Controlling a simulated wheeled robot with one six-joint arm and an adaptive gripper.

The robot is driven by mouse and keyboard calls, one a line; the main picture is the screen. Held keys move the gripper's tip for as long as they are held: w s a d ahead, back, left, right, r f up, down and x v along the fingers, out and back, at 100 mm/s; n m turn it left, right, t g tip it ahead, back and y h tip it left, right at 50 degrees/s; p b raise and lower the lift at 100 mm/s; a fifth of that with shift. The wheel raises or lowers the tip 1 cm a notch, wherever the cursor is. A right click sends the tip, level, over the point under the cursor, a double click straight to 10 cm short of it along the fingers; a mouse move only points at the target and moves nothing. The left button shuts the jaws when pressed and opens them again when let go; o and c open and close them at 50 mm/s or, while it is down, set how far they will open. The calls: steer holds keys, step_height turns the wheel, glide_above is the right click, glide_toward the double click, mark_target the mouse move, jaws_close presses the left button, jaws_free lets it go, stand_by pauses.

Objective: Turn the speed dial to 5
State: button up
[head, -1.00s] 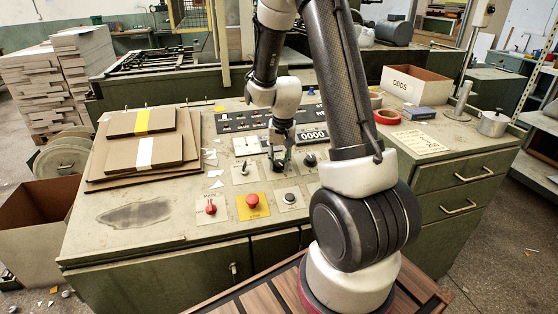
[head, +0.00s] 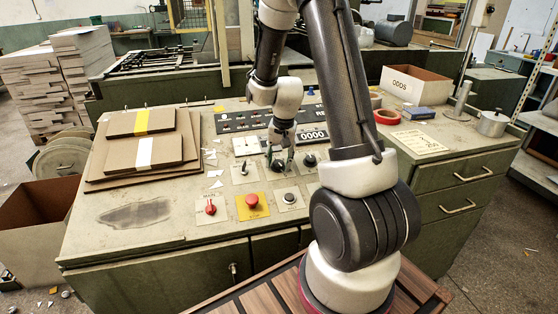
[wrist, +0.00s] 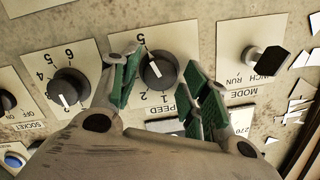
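The speed dial (wrist: 160,73) is a round black knob on a pale plate marked SPEED. Its plate shows upside down in the wrist view, with 1 and 2 below the knob and 5 at upper left. A short white mark shows on the knob; I cannot tell exactly which number it points at. My gripper (wrist: 165,85) is open, one green-padded finger on each side of the knob, with gaps visible between pads and knob. In the head view my gripper (head: 279,158) is low over the panel and hides part of the dial.
A second numbered dial (wrist: 69,88) and the mode switch (wrist: 265,60) sit close beside the fingers. The panel also carries a red emergency button (head: 252,200), a red main switch (head: 210,208) and a 0000 counter (head: 313,135). Stacked boards (head: 145,150) lie at left.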

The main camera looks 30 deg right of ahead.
steer(key=shift+r, duration=0.1)
step_height(320, 180, up, 12)
steer(key=s, duration=0.1)
steer(key=shift+s+d, duration=0.15)
steer(key=shift+s, duration=0.15)
steer(key=shift+f, duration=0.2)
stand_by(0.4)
steer(key=s+a+r+n+t, duration=0.1)
steer(key=s+a+r+n, duration=0.1)
steer(key=s+r, duration=0.2)
steer(key=s+a+r+n+t, duration=0.1)
steer(key=s+r+n, duration=0.2)
steer(key=s, duration=0.7)
steer(key=s+a+r+n, duration=0.2)
steer(key=s+r+n, duration=0.1)
steer(key=s+r, duration=0.3)
steer(key=shift+s+a+t, duration=0.35)
steer(key=shift+s+t, duration=0.05)
steer(key=shift+s, duration=0.65)
